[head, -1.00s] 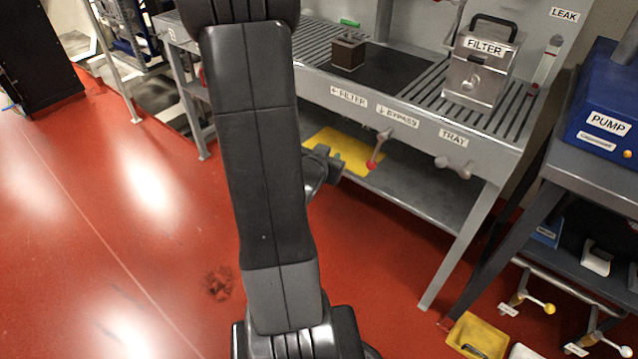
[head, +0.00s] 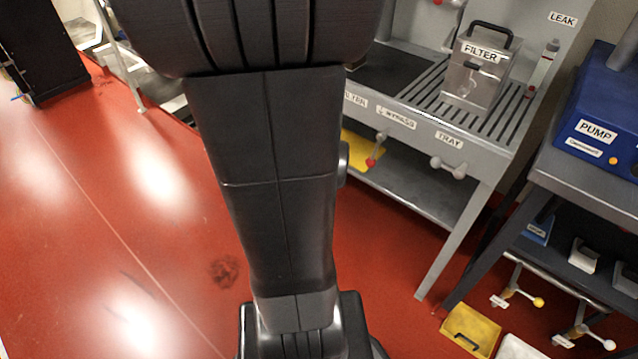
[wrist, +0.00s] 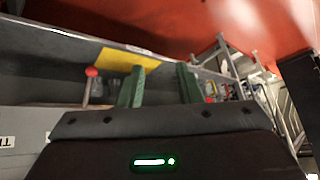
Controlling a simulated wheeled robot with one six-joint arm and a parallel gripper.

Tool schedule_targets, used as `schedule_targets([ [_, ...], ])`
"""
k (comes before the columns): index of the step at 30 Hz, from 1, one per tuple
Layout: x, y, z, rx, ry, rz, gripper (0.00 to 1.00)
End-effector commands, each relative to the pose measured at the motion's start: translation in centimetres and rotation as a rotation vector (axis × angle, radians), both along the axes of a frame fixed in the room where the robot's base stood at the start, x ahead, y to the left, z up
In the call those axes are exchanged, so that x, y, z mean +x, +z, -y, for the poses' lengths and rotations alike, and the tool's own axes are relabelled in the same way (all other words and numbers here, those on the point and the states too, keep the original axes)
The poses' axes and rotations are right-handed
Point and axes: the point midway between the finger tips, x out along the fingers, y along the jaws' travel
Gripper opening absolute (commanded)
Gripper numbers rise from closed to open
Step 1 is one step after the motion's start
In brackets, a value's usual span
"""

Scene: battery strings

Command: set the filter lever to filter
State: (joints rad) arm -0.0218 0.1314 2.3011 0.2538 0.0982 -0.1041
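The filter lever (head: 378,148) is a pale metal handle with a red knob at its tip, mounted on the bench's front edge. It hangs downward, leaning slightly left, under a label reading "BYPASS"; the "FILTER" label left of that is partly covered by my arm. In the wrist view the lever's red knob (wrist: 92,72) shows left of my gripper (wrist: 160,86). The two green fingers stand apart, open, with nothing seen between them. The lever is outside the fingers, not between them. My gripper is hidden behind my arm in the head view.
A second handle (head: 448,166) sits under the "TRAY" label (head: 449,139). A filter box (head: 478,78) stands on the slatted bench top. A yellow sheet (head: 358,160) lies on the shelf below. A blue pump (head: 600,125) stands right. Red floor (head: 120,210) is clear at left.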

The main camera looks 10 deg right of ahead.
Motion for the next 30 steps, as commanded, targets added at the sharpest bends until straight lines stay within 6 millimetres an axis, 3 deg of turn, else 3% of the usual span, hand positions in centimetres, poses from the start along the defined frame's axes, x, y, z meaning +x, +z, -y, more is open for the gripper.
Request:
schedule_targets([
  [8, -2.9, 0.8, -0.1, -0.022, 0.06, -0.099, 0.32],
  [19, -3.4, 0.8, -0.1, -0.027, 0.07, -0.118, 0.32],
  [24, -3.1, 0.4, 0.4, -0.021, 0.05, -0.123, 0.0],
  [30, -1.4, -1.0, 3.9, 0.029, -0.059, -0.156, 0.0],
])
